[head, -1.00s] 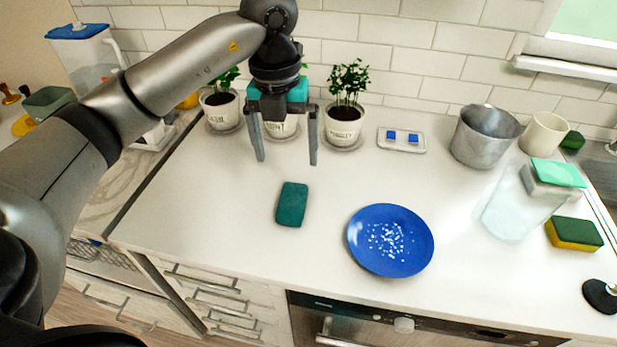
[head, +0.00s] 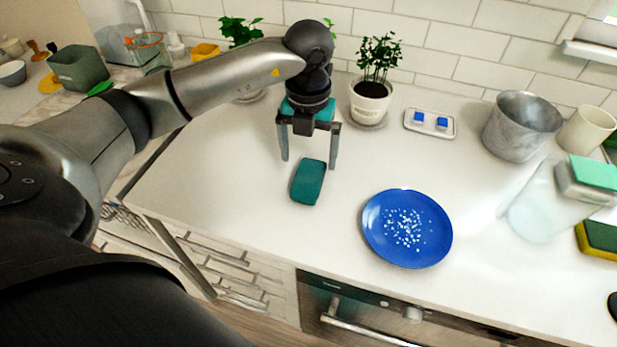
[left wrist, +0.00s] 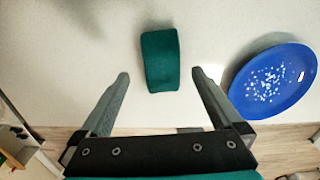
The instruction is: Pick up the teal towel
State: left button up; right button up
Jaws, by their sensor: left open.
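The teal towel (head: 308,182) is a small folded block lying flat on the white counter, left of the blue plate. It also shows in the left wrist view (left wrist: 160,60), just beyond and between the two fingers. My left gripper (head: 308,164) is open and empty, with its fingers pointing down above the counter on the back side of the towel. In the left wrist view the left gripper (left wrist: 160,80) has a wide gap, with no finger touching the towel. My right gripper is not in view.
A blue plate (head: 379,237) with white crumbs lies right of the towel. A potted plant (head: 371,100) and a small tray (head: 408,131) with blue pieces stand behind. A metal pot (head: 520,128) is at the back right. The counter around the towel is clear.

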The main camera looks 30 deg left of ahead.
aim_at(309, 171)
pick_arm(q)
notch_tip(309, 171, down, 5)
jog(key=shift+s+d+r, duration=0.1)
jog(key=shift+r, duration=0.05)
jog(key=c, duration=1.3)
jog(key=shift+r, duration=0.15)
notch_tip(309, 171, up, 20)
jog(key=p, duration=0.2)
jog(key=shift+p, duration=0.3)
